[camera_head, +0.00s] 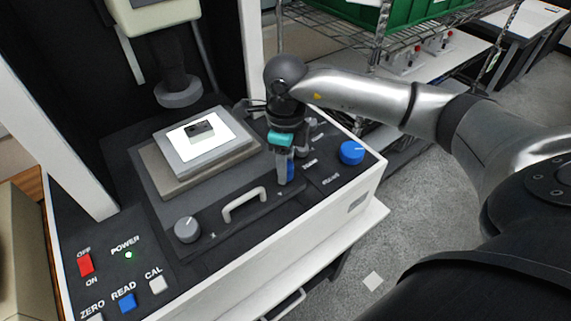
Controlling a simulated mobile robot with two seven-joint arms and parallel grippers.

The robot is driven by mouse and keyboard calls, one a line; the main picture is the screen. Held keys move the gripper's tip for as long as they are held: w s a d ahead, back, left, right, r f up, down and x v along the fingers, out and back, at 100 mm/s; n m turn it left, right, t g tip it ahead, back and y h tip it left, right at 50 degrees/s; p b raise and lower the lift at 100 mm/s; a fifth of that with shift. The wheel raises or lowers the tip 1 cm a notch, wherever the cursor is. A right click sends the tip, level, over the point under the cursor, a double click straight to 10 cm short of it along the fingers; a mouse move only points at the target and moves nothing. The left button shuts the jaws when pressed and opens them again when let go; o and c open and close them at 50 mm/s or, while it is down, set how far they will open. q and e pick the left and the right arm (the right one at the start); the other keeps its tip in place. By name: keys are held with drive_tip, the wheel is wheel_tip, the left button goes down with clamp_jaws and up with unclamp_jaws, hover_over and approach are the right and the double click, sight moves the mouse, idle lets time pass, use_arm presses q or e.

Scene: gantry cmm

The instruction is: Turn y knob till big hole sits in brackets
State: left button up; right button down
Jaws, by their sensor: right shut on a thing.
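A dark flat part (199,130) lies on the bright white plate of the stage (171,176), under the round lens (179,93). The part's holes are too small to make out. No brackets show in this view. My left gripper is not in view.
A second blue knob (351,152) stands to the right of my gripper. A grey handle (244,203) and a grey knob (187,229) are on the deck's front. A red switch (85,264) and a blue button (127,303) are at lower left.

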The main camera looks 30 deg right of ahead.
drive_tip(key=shift+c, duration=2.2)
unclamp_jaws()
wheel_tip(320, 180, up, 15)
drive_tip(key=shift+r+p, duration=0.15)
drive_tip(key=shift+p, duration=0.2)
